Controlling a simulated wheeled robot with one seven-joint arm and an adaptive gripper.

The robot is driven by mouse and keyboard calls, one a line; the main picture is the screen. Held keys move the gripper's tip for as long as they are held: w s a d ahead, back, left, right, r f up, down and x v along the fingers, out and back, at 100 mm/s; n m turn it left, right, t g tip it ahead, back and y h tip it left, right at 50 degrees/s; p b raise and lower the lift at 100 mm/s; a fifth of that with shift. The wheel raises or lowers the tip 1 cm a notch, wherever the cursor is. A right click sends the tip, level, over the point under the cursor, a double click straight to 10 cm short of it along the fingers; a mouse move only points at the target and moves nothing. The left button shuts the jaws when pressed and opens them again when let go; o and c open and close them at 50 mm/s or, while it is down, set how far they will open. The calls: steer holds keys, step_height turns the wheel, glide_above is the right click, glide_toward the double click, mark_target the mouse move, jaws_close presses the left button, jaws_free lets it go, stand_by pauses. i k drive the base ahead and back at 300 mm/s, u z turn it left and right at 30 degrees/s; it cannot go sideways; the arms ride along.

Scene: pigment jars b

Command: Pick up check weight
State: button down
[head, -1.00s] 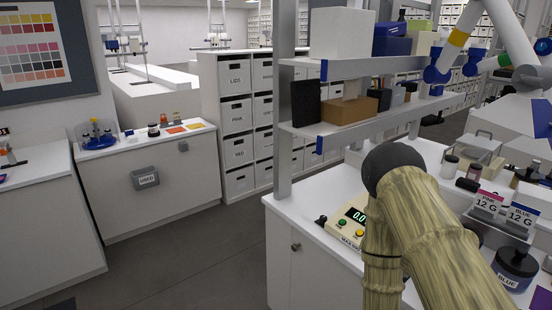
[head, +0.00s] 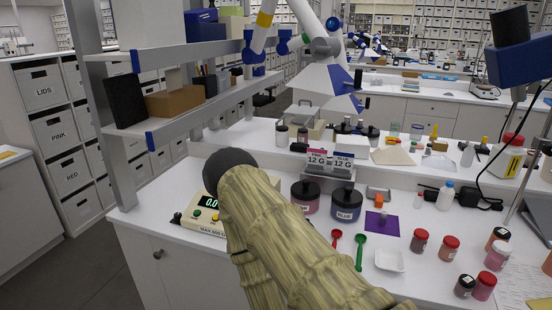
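A purple square pad (head: 377,229) lies on the white bench, right of the middle in the head view. A small upright piece (head: 383,215) stands on it and may be the check weight; it is too small to tell. My arm shows as a bamboo-patterned link with a dark rounded joint, rising from the bottom of the picture in front of the scale. My gripper is out of view, so its fingers and anything between them are hidden.
A scale (head: 208,214) stands at the bench's left end. Dark-lidded pink (head: 305,197) and blue (head: 346,205) jars stand behind red (head: 336,238) and green (head: 360,252) scoops. A white dish (head: 390,261) and several small jars lie to the right. A shelf (head: 190,100) overhangs the left.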

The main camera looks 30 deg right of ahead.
mark_target(384, 216)
steer(key=z, duration=0.05)
steer(key=k, duration=0.5)
steer(key=z, duration=0.75)
steer(key=i, duration=0.45)
steer(key=u, duration=1.15)
steer(key=k, duration=0.6)
steer(key=z, duration=1.05)
